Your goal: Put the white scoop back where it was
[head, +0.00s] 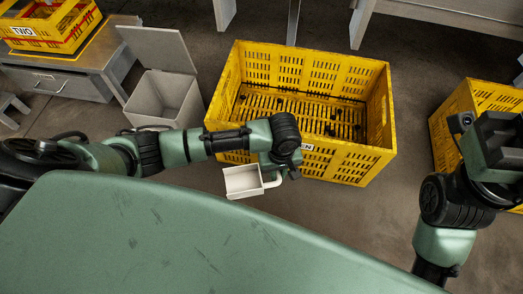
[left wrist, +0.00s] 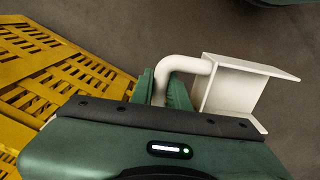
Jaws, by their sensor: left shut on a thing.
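The white scoop (head: 243,181) is in the head view, just in front of the near wall of the yellow crate. My left gripper (head: 283,173) is shut on its handle and holds it off the floor. In the left wrist view the scoop's pan (left wrist: 236,88) sticks out to the right, and its bent handle goes down between the fingers of my left gripper (left wrist: 166,88). My right arm (head: 462,190) is at the right of the head view, and its fingers cannot be made out.
A large yellow crate (head: 375,140) holds small dark pieces. A grey lidded bin (head: 165,97) stands left of it. Another yellow crate (head: 447,125) is at the right. A yellow crate marked TWO (head: 35,44) sits on a grey drawer unit (head: 75,84). Bare floor shows between the crates.

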